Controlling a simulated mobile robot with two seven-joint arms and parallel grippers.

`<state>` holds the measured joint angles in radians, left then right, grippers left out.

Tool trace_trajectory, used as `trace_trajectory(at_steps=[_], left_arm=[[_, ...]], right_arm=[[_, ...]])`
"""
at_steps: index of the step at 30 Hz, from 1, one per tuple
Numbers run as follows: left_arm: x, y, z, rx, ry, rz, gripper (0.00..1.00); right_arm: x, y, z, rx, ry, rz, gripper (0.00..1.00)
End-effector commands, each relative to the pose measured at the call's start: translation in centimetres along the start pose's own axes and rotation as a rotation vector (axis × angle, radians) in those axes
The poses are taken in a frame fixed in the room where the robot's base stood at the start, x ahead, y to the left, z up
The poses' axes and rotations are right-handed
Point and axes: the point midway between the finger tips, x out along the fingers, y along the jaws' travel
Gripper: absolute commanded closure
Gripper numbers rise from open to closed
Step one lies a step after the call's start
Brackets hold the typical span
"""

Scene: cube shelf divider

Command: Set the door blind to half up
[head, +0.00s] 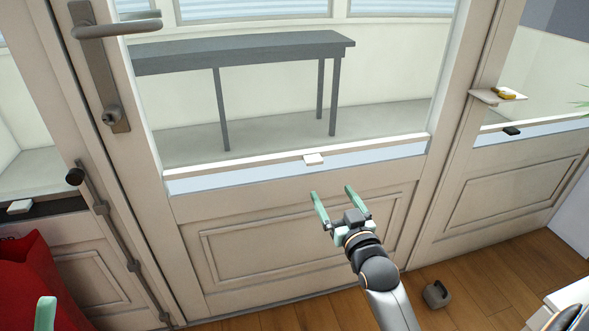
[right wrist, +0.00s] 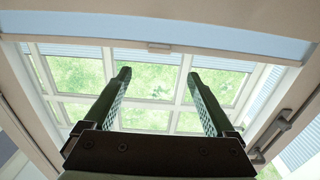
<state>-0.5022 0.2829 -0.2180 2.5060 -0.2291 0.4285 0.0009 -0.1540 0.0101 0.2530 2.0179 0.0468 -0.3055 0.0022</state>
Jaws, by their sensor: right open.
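The door blind (head: 230,179) is a pale blue strip low on the door's glass, under a white rail (head: 240,160). A small white tab (head: 314,159) sits at the middle of that rail. Most of the glass above is uncovered. My right gripper (head: 331,191) is open and empty, in front of the door, below and slightly right of the tab, apart from it. In the right wrist view, my right gripper (right wrist: 159,74) has the blind strip (right wrist: 220,37) and tab (right wrist: 158,47) beyond its fingertips. Only one fingertip of my left gripper (head: 45,313) shows at lower left.
A door handle (head: 115,27) sticks out at upper left. Side panes hold another white tab (head: 19,207) and a dark tab (head: 512,131). A small ledge (head: 484,97) juts out at right. A red bag (head: 40,285) stands lower left; a grey doorstop (head: 436,294) lies on the floor.

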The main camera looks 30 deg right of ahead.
Motion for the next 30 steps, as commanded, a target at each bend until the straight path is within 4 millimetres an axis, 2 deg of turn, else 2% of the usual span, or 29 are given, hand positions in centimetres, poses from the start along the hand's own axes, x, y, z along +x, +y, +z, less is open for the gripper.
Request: trace_trajectory(at_steps=[7,21,30], left_arm=[[-0.4,0.2,0.0,-0.002,0.015,0.002,0.50],[-2.1,1.3,1.8,-0.044,0.007,0.004,0.50],[-2.6,1.6,2.4,-0.062,0.002,0.001,0.50]], right_arm=[[1.8,0.2,-0.1,0.002,0.008,0.005,0.10],[9.6,0.2,0.0,0.001,0.008,0.004,0.10],[12.3,0.2,-0.2,0.001,0.006,0.004,0.10]])
